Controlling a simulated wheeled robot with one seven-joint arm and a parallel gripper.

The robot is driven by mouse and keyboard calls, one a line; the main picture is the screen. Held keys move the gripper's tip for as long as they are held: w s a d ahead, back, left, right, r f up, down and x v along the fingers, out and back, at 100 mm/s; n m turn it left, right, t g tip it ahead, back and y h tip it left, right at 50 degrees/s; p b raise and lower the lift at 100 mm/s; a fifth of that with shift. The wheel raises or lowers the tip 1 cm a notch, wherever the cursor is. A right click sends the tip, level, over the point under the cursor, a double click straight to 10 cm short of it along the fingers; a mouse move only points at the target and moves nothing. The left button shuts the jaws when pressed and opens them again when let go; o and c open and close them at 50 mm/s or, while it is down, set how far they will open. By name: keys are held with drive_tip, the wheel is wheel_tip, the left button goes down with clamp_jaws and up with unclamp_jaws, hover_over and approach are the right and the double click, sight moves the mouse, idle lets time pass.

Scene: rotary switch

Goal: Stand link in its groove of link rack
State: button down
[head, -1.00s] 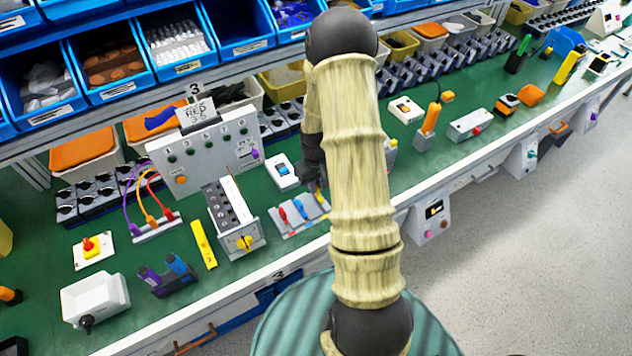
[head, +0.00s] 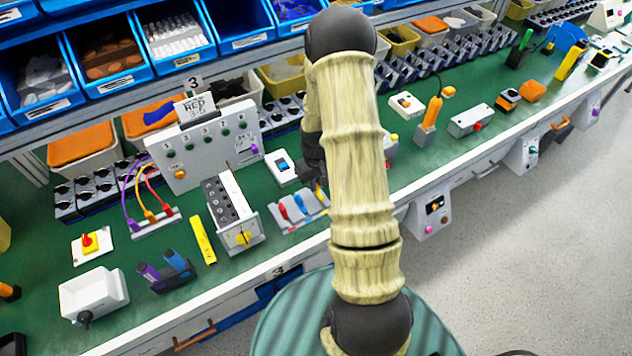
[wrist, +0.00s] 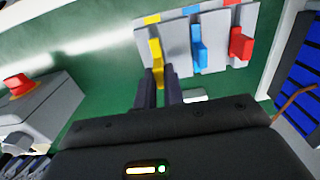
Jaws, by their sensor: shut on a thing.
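The link rack (wrist: 176,43) is a light grey plate with yellow, blue and red marks along its edge. In the wrist view, a blue link (wrist: 198,54) and a red link (wrist: 240,46) stand on it in line with their marks. My gripper (wrist: 158,78) is shut on the yellow link (wrist: 155,52), which is upright at the rack's left side, in line with the yellow mark. I cannot tell whether its foot is seated in the groove.
A grey box with a red button (wrist: 20,85) is at the left of the wrist view. A box with a yellow rotary knob (head: 243,238) stands left of the rack, and a blue-rocker switch (head: 282,168) behind it. The bench front edge is close.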

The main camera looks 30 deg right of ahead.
drive_tip(key=shift+f+b, duration=0.8)
drive_tip(key=shift+f, duration=0.5)
drive_tip(key=c, duration=1.4)
unclamp_jaws()
drive_tip(key=shift+c, duration=0.2)
drive_tip(key=shift+r, duration=0.2)
wheel_tip(320, 180, up, 17)
drive_tip(key=shift+b, duration=0.45)
drive_tip(key=s+a+r+t, duration=0.2)
drive_tip(key=s+a+r, duration=0.2)
drive_tip(key=s+a, duration=0.8)
drive_tip(key=shift+s+a+t+p, duration=0.2)
drive_tip(key=shift+a+t+p, duration=0.1)
drive_tip(key=shift+a, duration=0.5)
